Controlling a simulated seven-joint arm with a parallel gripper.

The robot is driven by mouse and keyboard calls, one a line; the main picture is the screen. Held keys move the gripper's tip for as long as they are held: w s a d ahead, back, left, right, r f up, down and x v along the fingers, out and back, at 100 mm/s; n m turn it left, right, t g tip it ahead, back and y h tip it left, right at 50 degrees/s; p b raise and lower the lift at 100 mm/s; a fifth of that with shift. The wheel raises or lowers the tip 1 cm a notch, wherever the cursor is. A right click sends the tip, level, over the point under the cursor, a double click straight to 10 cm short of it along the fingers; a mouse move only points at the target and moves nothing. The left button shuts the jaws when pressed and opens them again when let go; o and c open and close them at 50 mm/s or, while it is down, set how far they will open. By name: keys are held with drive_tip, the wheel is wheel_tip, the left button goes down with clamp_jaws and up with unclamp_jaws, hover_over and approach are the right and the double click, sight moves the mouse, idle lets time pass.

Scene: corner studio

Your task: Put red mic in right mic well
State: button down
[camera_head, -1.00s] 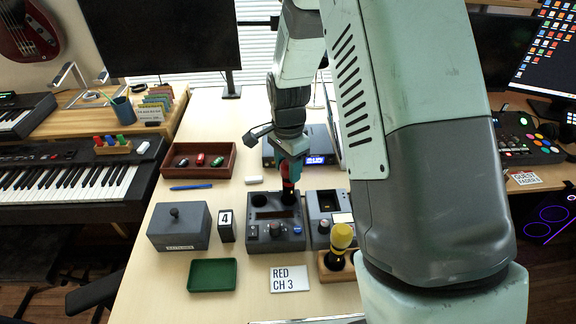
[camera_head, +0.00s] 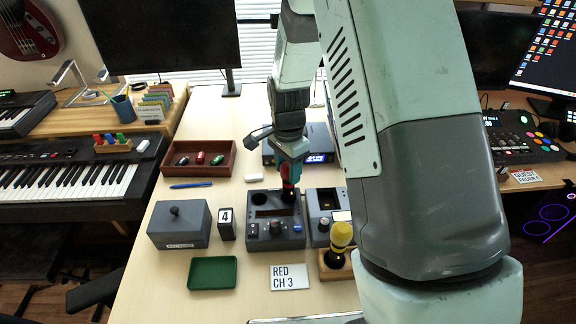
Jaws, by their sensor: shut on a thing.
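My gripper (camera_head: 290,176) points down over the dark grey console at the middle of the table. It is shut on the red mic (camera_head: 287,187), whose red part shows between the fingers. The mic is upright at the right side of the console's rear part (camera_head: 260,201), where a well would be. Its lower end is dark and small, so I cannot tell how deep it sits in the well. A second grey unit (camera_head: 322,203) stands just right of the console.
A yellow mic (camera_head: 341,235) stands in a wooden block at front right. A red-brown tray (camera_head: 185,163) holds several small items. A lidded grey box (camera_head: 178,224), a number 4 block (camera_head: 226,225), a green tray (camera_head: 213,272) and a "RED CH 3" card (camera_head: 289,277) surround the console.

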drive_tip(key=c, duration=0.8)
unclamp_jaws()
drive_tip(key=shift+r, duration=0.1)
drive_tip(key=shift+r, duration=5.4)
drive_tip(key=shift+r, duration=0.2)
drive_tip(key=s+d+r+n+t, duration=0.35)
drive_tip(key=s+r+n, duration=0.25)
drive_tip(key=s+r, duration=0.7)
drive_tip(key=s+d+r+n+t, duration=0.1)
drive_tip(key=s+d+r+n, duration=0.1)
drive_tip(key=s, duration=0.4)
drive_tip(key=s+d+r+n+t, duration=0.1)
drive_tip(key=s+r+n, duration=0.2)
drive_tip(key=s, duration=0.3)
drive_tip(key=shift+d+r+n, duration=0.3)
drive_tip(key=shift+d+n, duration=0.1)
